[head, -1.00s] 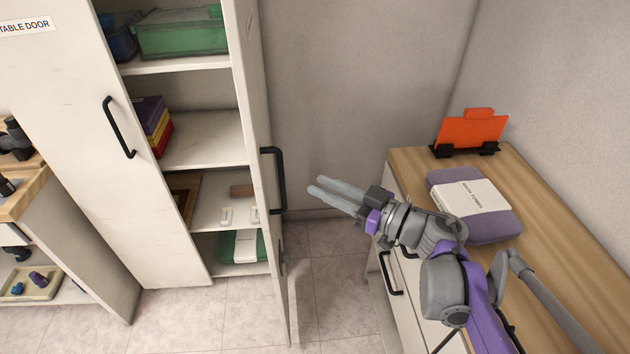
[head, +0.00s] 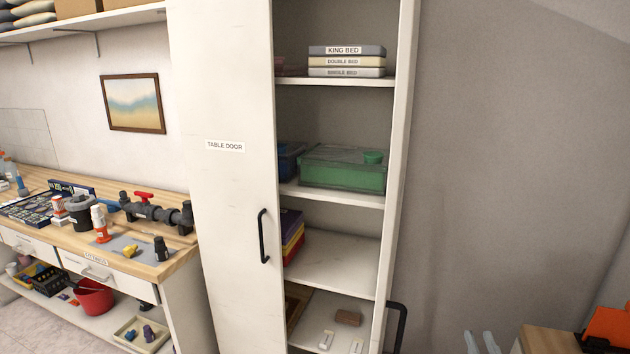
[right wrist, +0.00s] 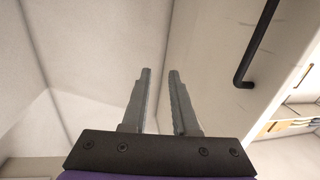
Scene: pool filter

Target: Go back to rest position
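My right gripper shows at the bottom right of the head view (head: 482,343), where only its two pale fingertips are in the picture. In the right wrist view (right wrist: 160,75) its two grey fingers stand apart with nothing between them. It is in free air to the right of the open cabinet, near the black handle (head: 397,325) of the cabinet's right door. That door and a black handle (right wrist: 258,45) also show in the right wrist view. My left gripper is not in any view.
The tall cabinet (head: 222,200) holds a green box (head: 342,175) and stacked bed boxes. On the left is a workbench (head: 165,268) with fittings and a red bucket (head: 92,297) below. An orange board (head: 608,326) stands on the wooden counter (head: 548,341) at lower right.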

